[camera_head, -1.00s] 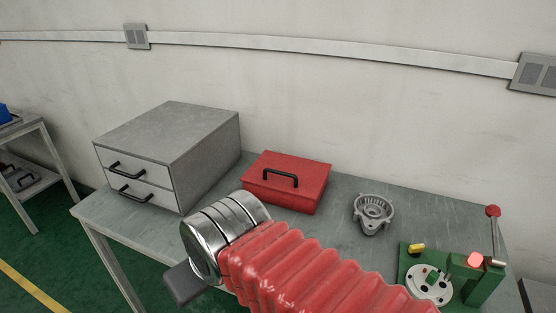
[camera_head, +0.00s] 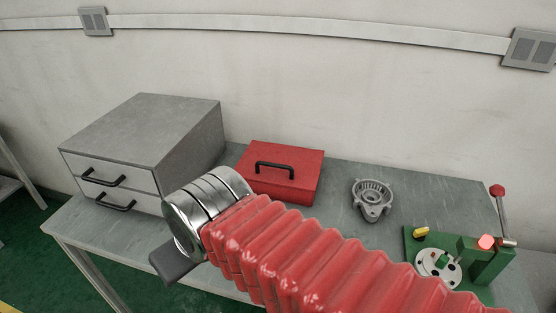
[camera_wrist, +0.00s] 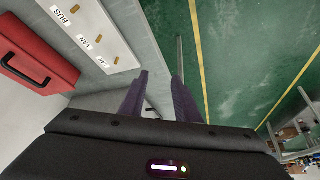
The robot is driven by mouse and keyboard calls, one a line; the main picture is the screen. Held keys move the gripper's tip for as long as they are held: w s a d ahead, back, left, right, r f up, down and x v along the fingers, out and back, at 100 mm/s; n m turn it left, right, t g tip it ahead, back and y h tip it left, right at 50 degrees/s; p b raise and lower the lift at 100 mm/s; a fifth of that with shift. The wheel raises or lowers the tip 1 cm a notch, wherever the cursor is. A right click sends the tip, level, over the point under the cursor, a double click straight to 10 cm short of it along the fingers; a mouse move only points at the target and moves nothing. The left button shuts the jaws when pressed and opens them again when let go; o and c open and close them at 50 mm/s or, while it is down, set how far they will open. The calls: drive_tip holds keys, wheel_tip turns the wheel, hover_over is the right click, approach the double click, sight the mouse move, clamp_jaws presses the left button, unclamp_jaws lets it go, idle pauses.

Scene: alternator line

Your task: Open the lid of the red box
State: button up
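The red box (camera_head: 283,185) stands on the grey table, to the right of the grey drawer cabinet. Its lid is shut, with a black handle (camera_head: 274,168) on top. The arm covers part of the box's front left. In the wrist view the red box (camera_wrist: 38,62) is at the upper left, with its handle near the left edge. My gripper (camera_wrist: 160,80) has its two dark fingers apart with nothing between them. It is off to one side of the box, not touching it. In the head view only a dark end of it shows, at the front left.
A grey two-drawer cabinet (camera_head: 143,145) stands at the left of the table (camera_head: 335,205). A grey metal housing (camera_head: 372,198) and a green fixture (camera_head: 470,262) with a red-knobbed lever stand right of the box. The wrist view shows a pale panel (camera_wrist: 92,28) labelled BUS, VAN and CAR.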

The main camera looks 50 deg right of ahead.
drive_tip(key=m, duration=0.1)
wheel_tip(320, 180, up, 7)
drive_tip(key=m, duration=2.9)
hover_over(279, 167)
drive_tip(key=s, duration=0.6)
drive_tip(key=shift+d+g, duration=0.15)
drive_tip(key=shift+g, duration=0.15)
drive_tip(key=shift+w+f, duration=0.1)
drive_tip(key=shift+f, duration=0.05)
drive_tip(key=x, duration=1.3)
drive_tip(key=shift+w+f, duration=0.15)
drive_tip(key=shift+f, duration=0.15)
